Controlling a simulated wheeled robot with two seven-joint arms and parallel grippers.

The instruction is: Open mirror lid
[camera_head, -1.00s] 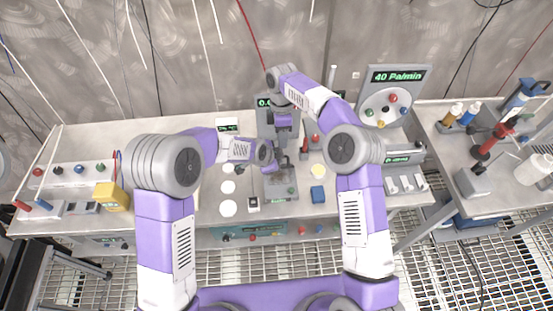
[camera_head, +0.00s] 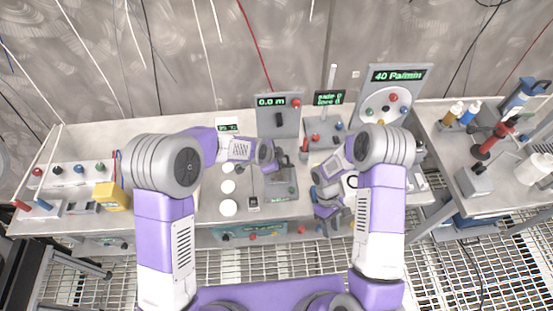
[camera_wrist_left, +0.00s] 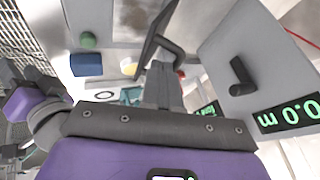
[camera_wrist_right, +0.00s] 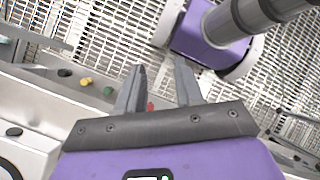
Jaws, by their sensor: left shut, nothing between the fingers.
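A grey box (camera_head: 283,190) stands on the bench in front of the 0.0 m panel. In the left wrist view, a dark lid (camera_wrist_left: 154,36) with a bar handle (camera_wrist_left: 172,48) stands tilted up beside a brownish, mirror-like surface (camera_wrist_left: 132,18). My left gripper (camera_head: 274,164) is at the lid; in the left wrist view its fingers (camera_wrist_left: 163,75) are together, close to the handle, with nothing between them. Whether they touch it I cannot tell. My right gripper (camera_head: 328,218) is at the bench's front edge, away from the box. Its fingers (camera_wrist_right: 160,68) are apart and empty.
The 0.0 m panel (camera_head: 278,117) stands behind the box. White discs (camera_head: 228,207) lie left of it. The 40 Pal/min panel (camera_head: 394,92) is at the back right. A yellow box (camera_head: 112,195) is at the left. Grated floor (camera_wrist_right: 75,15) lies below my right gripper.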

